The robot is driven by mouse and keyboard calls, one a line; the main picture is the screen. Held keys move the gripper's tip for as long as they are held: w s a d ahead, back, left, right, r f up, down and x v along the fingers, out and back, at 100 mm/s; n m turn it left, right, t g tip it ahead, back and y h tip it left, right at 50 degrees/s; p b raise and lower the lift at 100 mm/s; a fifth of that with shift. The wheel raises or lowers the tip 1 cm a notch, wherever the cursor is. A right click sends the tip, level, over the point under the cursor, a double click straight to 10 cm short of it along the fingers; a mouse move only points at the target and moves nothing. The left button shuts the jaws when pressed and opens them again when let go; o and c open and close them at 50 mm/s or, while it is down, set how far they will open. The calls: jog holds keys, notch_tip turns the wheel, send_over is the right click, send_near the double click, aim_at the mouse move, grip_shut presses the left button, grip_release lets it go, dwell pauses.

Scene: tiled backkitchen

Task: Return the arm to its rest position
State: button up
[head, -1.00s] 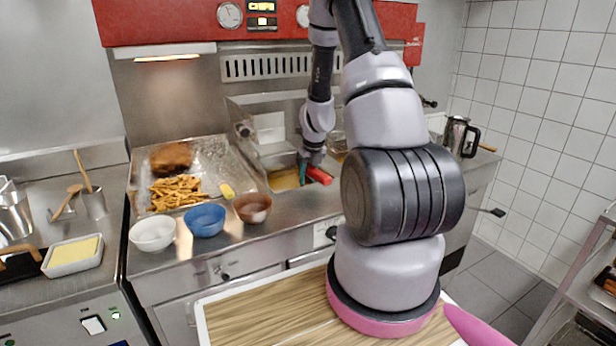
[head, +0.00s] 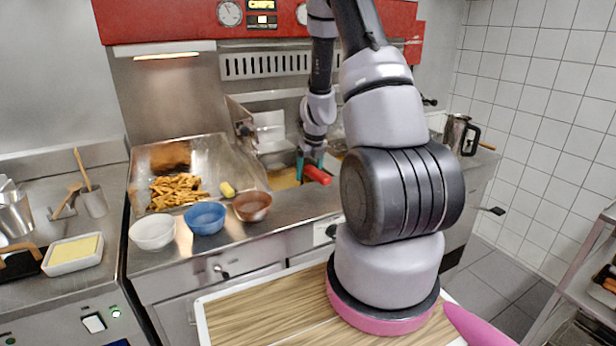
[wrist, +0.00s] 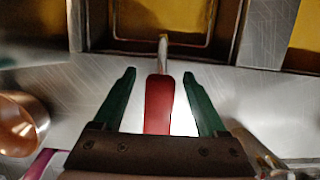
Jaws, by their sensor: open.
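My gripper (head: 311,160) is over the fryer area at the middle of the counter, with its teal fingers pointing down. In the wrist view my gripper (wrist: 158,78) is open, with the two green fingers apart. A red handle (wrist: 158,105) shows between the fingers, with gaps on both sides, and a metal rod runs from its far end to a fryer well. The same red handle (head: 318,174) shows beside the fingers in the head view. My arm reaches forward from its base, and its large joint hides part of the counter to the right.
A steel tray with fries (head: 176,190) lies left of the fryer. White (head: 152,232), blue (head: 205,219) and copper (head: 252,207) bowls stand along the front edge. A red hood (head: 160,22) hangs above. A kettle (head: 458,135) stands at the right.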

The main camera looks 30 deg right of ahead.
jog(key=v, duration=0.8)
jog(key=shift+r, duration=0.35)
jog(key=s+a+r+n+t+y, duration=0.1)
jog(key=s+a+r+n, duration=0.35)
jog(key=r+n, duration=0.45)
jog(key=s+a+r+n+t+y, duration=0.1)
jog(key=s+a+r+n, duration=0.4)
jog(key=r, duration=0.5)
jog(key=s+a+r+n+t, duration=0.1)
jog(key=s+a+r+n, duration=0.2)
jog(key=s+n, duration=0.4)
jog(key=s+a+r+n+t, duration=0.1)
jog(key=s+a+r+n, duration=0.2)
jog(key=s+r+n, duration=0.3)
jog(key=s+n, duration=0.2)
jog(key=n, duration=0.2)
jog(key=shift+n, duration=0.3)
